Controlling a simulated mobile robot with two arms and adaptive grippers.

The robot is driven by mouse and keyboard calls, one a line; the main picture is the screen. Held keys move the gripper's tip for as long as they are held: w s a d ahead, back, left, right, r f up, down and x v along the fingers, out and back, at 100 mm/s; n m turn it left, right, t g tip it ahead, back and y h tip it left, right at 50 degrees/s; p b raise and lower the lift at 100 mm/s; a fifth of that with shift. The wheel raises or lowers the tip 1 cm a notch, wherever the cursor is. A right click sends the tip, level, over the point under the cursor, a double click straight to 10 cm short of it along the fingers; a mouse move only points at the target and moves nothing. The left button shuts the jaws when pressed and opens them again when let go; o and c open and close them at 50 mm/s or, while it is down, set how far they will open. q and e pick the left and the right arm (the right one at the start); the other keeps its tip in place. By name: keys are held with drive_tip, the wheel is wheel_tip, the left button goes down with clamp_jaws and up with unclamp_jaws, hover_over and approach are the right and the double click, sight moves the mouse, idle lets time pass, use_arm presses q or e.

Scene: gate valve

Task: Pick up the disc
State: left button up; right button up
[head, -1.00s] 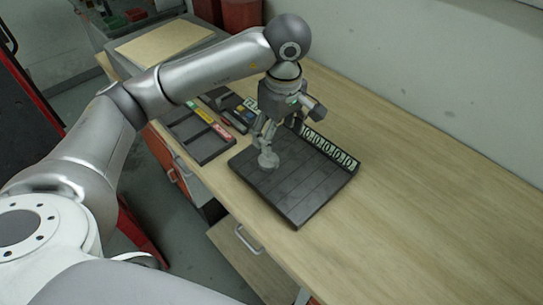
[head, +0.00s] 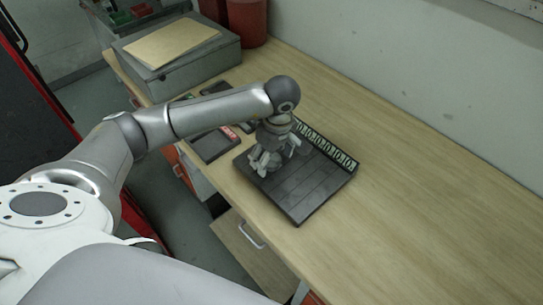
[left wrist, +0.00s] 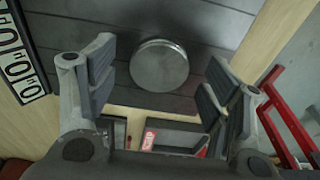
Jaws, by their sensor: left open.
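The disc (left wrist: 159,65) is a round, plain grey metal piece lying flat on the dark grooved board (head: 305,195). In the left wrist view it sits between and slightly beyond my two fingers, with a gap on each side. My left gripper (head: 264,162) points down over the near left part of the board; it also shows in the left wrist view (left wrist: 158,88), open and empty. In the head view the gripper largely hides the disc. My right gripper is not in view.
A strip with repeated white ring markings (head: 330,147) stands along the board's far edge. A dark tray with compartments (head: 212,146) lies left of the board. A grey case (head: 180,65) and red canisters (head: 246,22) stand at the back. The wooden tabletop (head: 420,220) is clear on the right.

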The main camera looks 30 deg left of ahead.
use_arm(q)
drive_tip(key=shift+f, duration=0.2)
drive_tip(key=shift+w, duration=0.1)
drive_tip(key=c, duration=1.4)
drive_tip(key=shift+r, duration=0.1)
drive_tip(key=shift+r, duration=0.4)
wheel_tip(320, 180, up, 2)
drive_tip(key=shift+r+b, duration=0.1)
drive_tip(key=shift+b, duration=0.55)
drive_tip(key=s+d+r+b, duration=0.3)
drive_tip(key=s+d+r, duration=0.1)
drive_tip(key=s+r, duration=0.6)
drive_tip(key=s, duration=0.3)
drive_tip(key=shift+b, duration=0.35)
